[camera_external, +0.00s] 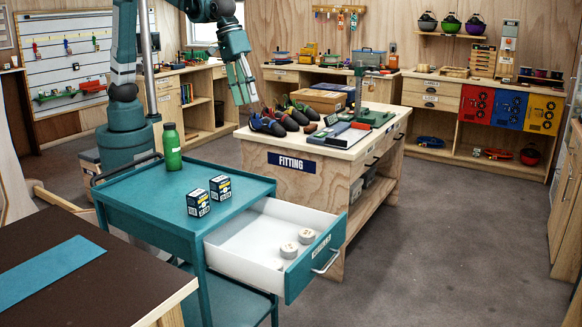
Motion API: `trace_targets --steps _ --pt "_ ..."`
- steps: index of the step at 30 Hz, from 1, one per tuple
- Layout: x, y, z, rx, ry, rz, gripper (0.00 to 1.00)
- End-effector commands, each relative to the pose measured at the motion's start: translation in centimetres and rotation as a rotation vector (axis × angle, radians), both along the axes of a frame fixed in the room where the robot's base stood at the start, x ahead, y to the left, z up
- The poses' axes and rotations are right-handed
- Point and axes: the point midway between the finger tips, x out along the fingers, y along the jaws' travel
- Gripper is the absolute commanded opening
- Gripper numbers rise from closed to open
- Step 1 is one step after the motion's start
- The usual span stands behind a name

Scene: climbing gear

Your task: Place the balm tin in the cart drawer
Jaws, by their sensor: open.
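The teal cart (150,205) stands at the front with its white-lined drawer (240,240) pulled open to the right. Two pale round tin-like pieces (289,250) lie in the drawer near its front panel; I cannot tell whether either is the balm tin. No other piece is clearly a balm tin; small items on the fitting table are too small to identify. My gripper (243,99) is open, pointing down, with nothing visible between its fingers. It appears above the left end of the fitting table in the picture, higher than the cart.
A green bottle (172,147) and two dark small boxes (198,202) stand on the cart top. A brown-topped table (75,285) is at front left. The floor at right is clear.

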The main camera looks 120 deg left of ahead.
Motion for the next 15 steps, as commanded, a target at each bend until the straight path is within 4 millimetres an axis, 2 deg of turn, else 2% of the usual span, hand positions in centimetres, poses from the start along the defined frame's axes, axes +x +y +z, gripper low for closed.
trace_targets --steps 1,6,15 --pt "-1.1 0.4 0.6 0.006 -0.007 -0.020 0.48" --pt "-4.5 1.7 2.2 0.030 -0.031 -0.097 0.48" --pt "-10.6 3.7 4.2 0.079 -0.075 -0.233 0.48"
